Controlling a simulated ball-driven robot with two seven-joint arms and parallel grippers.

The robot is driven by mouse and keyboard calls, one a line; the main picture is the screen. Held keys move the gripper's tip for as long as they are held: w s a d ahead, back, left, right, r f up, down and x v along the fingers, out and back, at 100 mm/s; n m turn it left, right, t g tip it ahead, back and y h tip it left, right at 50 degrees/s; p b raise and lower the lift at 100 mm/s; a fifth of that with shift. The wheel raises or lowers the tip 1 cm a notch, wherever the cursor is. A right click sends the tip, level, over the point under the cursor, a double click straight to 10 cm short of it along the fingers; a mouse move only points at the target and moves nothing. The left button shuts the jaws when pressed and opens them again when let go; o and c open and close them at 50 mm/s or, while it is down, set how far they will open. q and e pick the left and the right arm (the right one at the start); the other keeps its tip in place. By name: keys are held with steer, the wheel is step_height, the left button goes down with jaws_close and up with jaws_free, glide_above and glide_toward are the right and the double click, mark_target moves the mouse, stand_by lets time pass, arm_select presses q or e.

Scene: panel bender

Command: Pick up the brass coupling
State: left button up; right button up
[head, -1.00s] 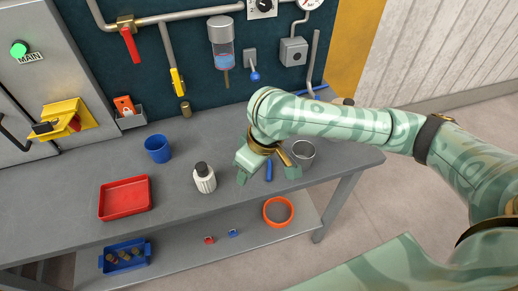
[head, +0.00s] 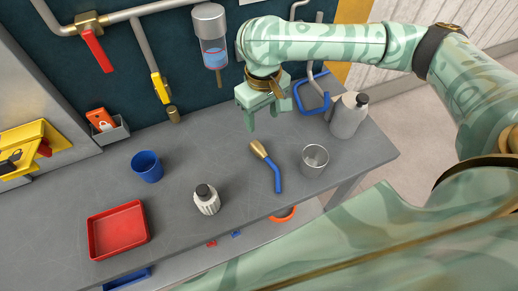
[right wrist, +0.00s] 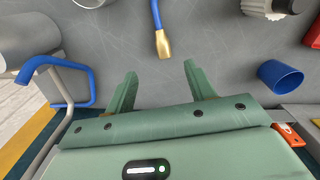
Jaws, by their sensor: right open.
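A small brass cylinder (head: 173,113) shows at the back of the bench below the yellow-handled valve; I cannot tell if it is loose or part of the pipe. A blue-handled tool with a brass-coloured end (head: 258,149) lies on the bench, and shows in the right wrist view (right wrist: 162,45). I cannot tell which brass piece is the coupling. My right gripper (head: 268,112) is open and empty, behind the tool near the wall. In the right wrist view its two fingers (right wrist: 160,70) stand apart, with the brass end just beyond them. My left gripper is out of view.
A steel cup (head: 314,160), a grey bottle (head: 346,117) and a blue bent handle (head: 312,108) are to the right. The bench between the blue cup and the tool is mostly clear.

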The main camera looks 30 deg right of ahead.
steer(key=b, duration=0.3)
glide_above(261, 149)
step_height(261, 149, down, 8)
steer(key=shift+s+d+f, duration=0.1)
steer(key=shift+d+f, duration=0.05)
steer(key=shift+f, duration=0.05)
steer(key=shift+f+b, duration=0.35)
steer(key=shift+f, duration=0.4)
step_height(261, 149, down, 5)
steer(key=b, duration=0.3)
steer(key=shift+r, duration=0.15)
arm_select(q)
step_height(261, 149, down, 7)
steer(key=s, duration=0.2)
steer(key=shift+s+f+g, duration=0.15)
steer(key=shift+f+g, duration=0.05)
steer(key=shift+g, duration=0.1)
arm_select(e)
steer(key=shift+r, duration=0.15)
steer(key=c, duration=1)
